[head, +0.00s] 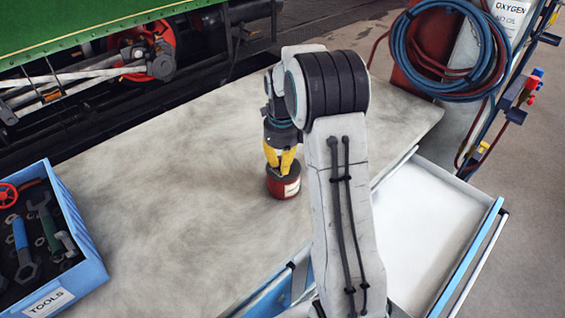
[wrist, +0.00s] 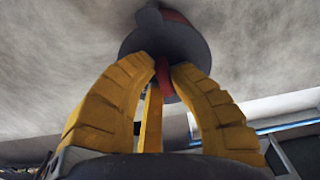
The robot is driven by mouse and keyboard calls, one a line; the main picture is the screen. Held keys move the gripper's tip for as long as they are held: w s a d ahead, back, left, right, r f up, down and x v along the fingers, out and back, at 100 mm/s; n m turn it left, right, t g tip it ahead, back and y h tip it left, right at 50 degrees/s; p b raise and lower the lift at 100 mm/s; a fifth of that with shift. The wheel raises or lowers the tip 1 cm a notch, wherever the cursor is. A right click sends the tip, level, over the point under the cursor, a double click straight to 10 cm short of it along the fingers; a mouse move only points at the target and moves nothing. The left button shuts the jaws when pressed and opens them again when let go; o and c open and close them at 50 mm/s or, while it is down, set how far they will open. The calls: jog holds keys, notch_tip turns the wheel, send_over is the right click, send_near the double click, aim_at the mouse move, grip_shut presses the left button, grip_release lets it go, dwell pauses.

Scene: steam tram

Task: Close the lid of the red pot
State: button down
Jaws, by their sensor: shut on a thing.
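The red pot (head: 284,187) stands upright on the worn grey worktop, with a pale label on its side. My gripper (head: 281,162) is directly above it, pointing down, with yellow fingers. In the wrist view, the round dark grey lid (wrist: 150,38) lies over the pot, and a strip of the red pot body (wrist: 176,16) shows beyond it. My gripper (wrist: 163,78) is shut on the lid's small red knob (wrist: 163,70). The fingers cover much of the lid in the head view, so I cannot tell whether it sits fully down.
A blue toolbox (head: 83,262) with wrenches stands at the left of the worktop (head: 170,190). A white drawer (head: 430,225) is open at the right. Coiled blue hose (head: 487,70) hangs at the back right. The worktop around the pot is clear.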

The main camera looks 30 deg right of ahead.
jog(key=shift+s+f, duration=0.15)
jog(key=c, duration=1.1)
grip_release()
notch_tip(320, 180, up, 12)
jog(key=shift+r, duration=0.1)
dwell(0.3)
